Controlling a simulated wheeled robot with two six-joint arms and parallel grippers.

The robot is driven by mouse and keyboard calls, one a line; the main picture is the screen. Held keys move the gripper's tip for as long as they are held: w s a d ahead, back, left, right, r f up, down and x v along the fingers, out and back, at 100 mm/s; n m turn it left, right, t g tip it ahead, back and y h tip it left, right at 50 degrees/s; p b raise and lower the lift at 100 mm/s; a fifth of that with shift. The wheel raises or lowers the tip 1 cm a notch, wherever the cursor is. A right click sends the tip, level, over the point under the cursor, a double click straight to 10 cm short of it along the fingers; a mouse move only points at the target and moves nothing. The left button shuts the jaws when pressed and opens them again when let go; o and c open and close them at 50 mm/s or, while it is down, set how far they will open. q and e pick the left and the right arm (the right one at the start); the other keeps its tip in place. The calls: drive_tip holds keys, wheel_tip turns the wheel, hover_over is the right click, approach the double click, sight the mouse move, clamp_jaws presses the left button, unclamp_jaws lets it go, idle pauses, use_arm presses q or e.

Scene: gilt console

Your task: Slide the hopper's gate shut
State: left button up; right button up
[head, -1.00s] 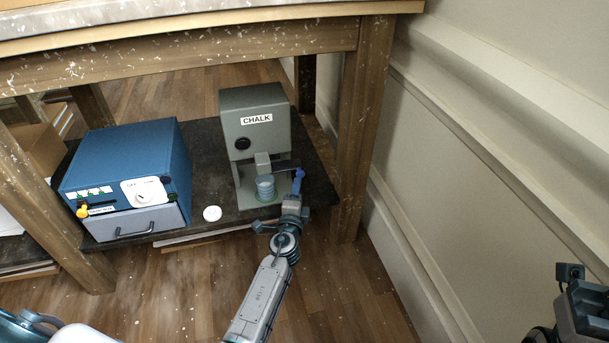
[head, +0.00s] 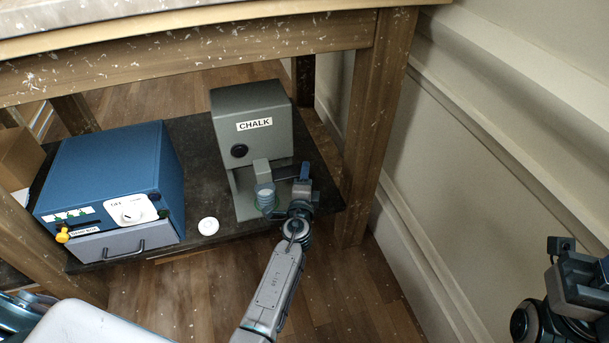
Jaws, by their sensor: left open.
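The hopper (head: 240,110) is a grey-green box labelled CHALK, upright on the dark low shelf. Its spout (head: 261,172) juts from the lower front. A thin dark bar (head: 284,172), which looks like the gate's slide, sticks out to the right of the spout. A translucent bluish cup (head: 265,196) stands below the spout. My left gripper (head: 302,182) is open at the outer end of the bar, right of the cup. Its blue and dark parts overlap there, so the handle and any contact are unclear. My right gripper (head: 582,285) is partly in view at the right edge, its fingers not readable.
A blue machine (head: 110,165) with a white dial and a grey drawer stands left on the shelf (head: 190,150). A small white disc (head: 208,226) lies between it and the hopper. A wooden table leg (head: 375,130) stands close right of my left gripper, and the tabletop is overhead.

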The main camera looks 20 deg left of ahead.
sight(289, 178)
use_arm(q)
clamp_jaws()
drive_tip(key=s+a, duration=0.1)
drive_tip(key=a, duration=0.1)
drive_tip(key=s+a, duration=0.1)
drive_tip(key=a, duration=0.1)
drive_tip(key=shift+s+p, duration=0.35)
drive_tip(key=shift+c, duration=1.8)
unclamp_jaws()
drive_tip(key=o, duration=0.4)
drive_tip(key=shift+a, duration=0.15)
drive_tip(key=shift+c, duration=0.2)
